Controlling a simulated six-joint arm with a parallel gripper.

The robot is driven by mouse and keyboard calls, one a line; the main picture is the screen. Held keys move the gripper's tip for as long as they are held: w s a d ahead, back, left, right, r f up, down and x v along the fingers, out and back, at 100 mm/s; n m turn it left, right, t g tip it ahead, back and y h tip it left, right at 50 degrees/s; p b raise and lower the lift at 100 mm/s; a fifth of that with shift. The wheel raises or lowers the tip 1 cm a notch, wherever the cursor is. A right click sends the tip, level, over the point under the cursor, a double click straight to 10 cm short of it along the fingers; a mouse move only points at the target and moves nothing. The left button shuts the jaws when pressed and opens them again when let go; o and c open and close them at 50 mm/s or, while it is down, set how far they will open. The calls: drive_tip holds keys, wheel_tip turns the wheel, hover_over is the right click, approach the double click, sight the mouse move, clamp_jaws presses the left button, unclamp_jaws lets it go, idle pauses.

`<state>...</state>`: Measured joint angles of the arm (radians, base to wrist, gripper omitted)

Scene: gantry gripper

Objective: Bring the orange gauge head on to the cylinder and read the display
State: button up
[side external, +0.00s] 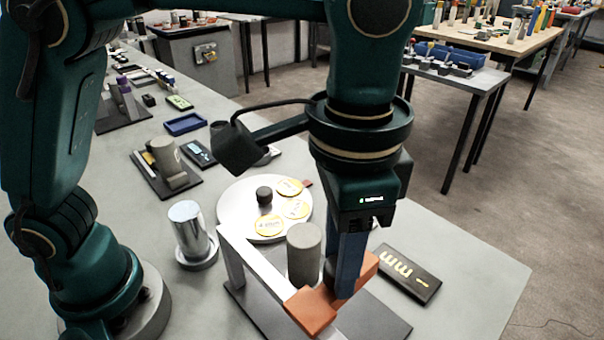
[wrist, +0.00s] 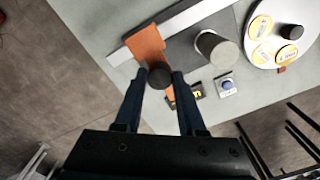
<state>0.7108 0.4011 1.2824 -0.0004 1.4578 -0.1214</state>
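The orange gauge head (side external: 313,309) is on a pale beam (side external: 262,277) over a dark grey base plate (side external: 262,314); it also shows in the wrist view (wrist: 146,43). My gripper (side external: 347,293) points down at the head. In the wrist view its blue fingers (wrist: 160,73) sit on either side of the head's dark round knob (wrist: 159,76) and appear to touch it. A grey cylinder (side external: 304,250) stands upright beside the head, apart from it; it shows in the wrist view (wrist: 219,50). The dark display (side external: 408,273) lies to the right, with yellow "mm" markings and no clear number.
A round silver plate (side external: 238,224) with yellow discs and a black knob lies behind the cylinder. A shiny metal cylinder (side external: 188,229) stands left on a small base. A dark block with a grey cylinder (side external: 167,160) is farther back. The bench's right front is clear.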

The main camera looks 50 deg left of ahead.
clamp_jaws()
idle(1.1)
